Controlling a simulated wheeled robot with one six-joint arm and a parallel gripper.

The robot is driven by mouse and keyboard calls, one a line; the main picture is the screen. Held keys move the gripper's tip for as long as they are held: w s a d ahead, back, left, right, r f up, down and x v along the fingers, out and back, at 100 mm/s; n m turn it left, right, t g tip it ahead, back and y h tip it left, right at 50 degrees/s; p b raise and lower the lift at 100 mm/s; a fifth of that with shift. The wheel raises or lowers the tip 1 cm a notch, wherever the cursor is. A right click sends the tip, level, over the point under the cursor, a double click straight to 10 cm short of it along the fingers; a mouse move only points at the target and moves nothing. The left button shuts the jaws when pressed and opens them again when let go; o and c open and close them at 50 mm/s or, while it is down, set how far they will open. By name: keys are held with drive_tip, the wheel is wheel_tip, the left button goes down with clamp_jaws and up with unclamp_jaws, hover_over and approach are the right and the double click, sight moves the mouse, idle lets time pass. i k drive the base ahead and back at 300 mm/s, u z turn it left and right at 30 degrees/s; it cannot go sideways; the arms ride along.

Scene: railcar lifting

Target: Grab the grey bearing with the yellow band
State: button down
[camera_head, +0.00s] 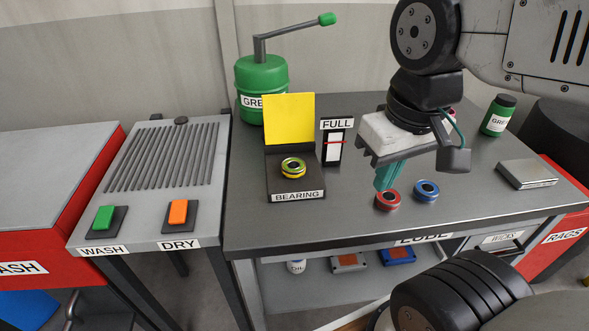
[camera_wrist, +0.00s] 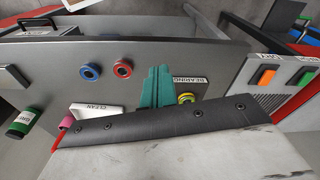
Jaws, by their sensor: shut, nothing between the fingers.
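The bearing with the yellow band (camera_head: 293,167) sits on the dark block of the station labelled BEARING (camera_head: 280,184), in front of an upright yellow plate. It also shows in the wrist view (camera_wrist: 187,98), partly hidden by my gripper. My gripper (camera_head: 383,186) has teal fingers, shut and empty, pointing down above the table to the right of the yellow-banded bearing and apart from it. The fingers show close together in the wrist view (camera_wrist: 158,70).
A red-banded bearing (camera_head: 388,200) and a blue-banded bearing (camera_head: 426,190) stand on the table near my fingertips. A green grease can (camera_head: 262,85) with a lever stands behind the station. The FULL gauge (camera_head: 335,145) is beside it. A silver box (camera_head: 526,173) lies at right.

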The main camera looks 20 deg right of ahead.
sight(299, 164)
drive_tip(key=z, duration=2.15)
drive_tip(key=k, duration=0.85)
drive_tip(key=u, duration=0.6)
